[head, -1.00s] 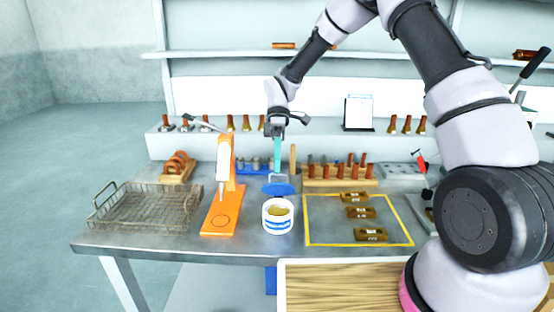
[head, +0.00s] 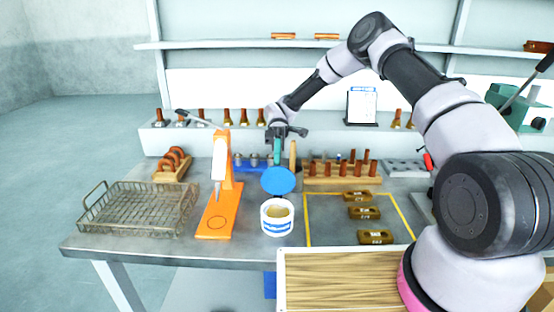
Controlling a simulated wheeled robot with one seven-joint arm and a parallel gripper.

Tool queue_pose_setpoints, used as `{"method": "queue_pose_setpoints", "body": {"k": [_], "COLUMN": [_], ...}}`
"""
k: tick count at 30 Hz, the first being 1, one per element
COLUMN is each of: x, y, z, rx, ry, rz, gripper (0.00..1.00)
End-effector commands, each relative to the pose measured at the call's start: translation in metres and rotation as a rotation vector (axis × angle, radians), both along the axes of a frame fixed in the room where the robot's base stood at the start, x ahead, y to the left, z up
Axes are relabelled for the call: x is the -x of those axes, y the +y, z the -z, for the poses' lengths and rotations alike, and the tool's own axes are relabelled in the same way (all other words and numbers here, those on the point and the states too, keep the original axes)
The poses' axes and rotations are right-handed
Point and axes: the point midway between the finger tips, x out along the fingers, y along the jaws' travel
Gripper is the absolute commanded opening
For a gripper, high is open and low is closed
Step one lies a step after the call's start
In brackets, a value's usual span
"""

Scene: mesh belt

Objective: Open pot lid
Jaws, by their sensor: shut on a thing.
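The pot (head: 277,222) is a white tub with a blue band, near the front edge of the bench. Its top is open and a yellowish-brown content shows inside. The round blue lid (head: 278,180) is tilted up at the pot's back side, its flat face toward me. My gripper (head: 277,140) is above and behind the lid, shut on a teal-handled tool (head: 277,152) that points down. The tool's lower end is hidden behind the lid, so I cannot tell whether they touch.
An orange stand (head: 217,208) with a white upper part is left of the pot, and a wire basket (head: 140,208) is farther left. Brown blocks (head: 365,213) lie in a yellow outline to the right. A wooden rack (head: 340,180) of pegs stands behind.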

Motion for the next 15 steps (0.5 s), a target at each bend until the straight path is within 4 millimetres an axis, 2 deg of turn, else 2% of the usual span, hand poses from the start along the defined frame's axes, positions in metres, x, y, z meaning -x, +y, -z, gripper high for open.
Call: {"method": "queue_pose_setpoints", "body": {"k": [11, 12, 14, 15], "x": [-0.0002, -0.0001, -0.0001, -0.0001], "y": [-0.0007, -0.0007, -0.0007, -0.0007], "z": [0.0009, 0.0009, 0.0009, 0.0009], "rx": [0.001, 0.001, 0.001, 0.001], "ry": [0.003, 0.003, 0.003, 0.003], "rz": [-0.001, -0.001, -0.001, -0.001], "gripper": [0.00, 0.17, 0.40, 0.40]}}
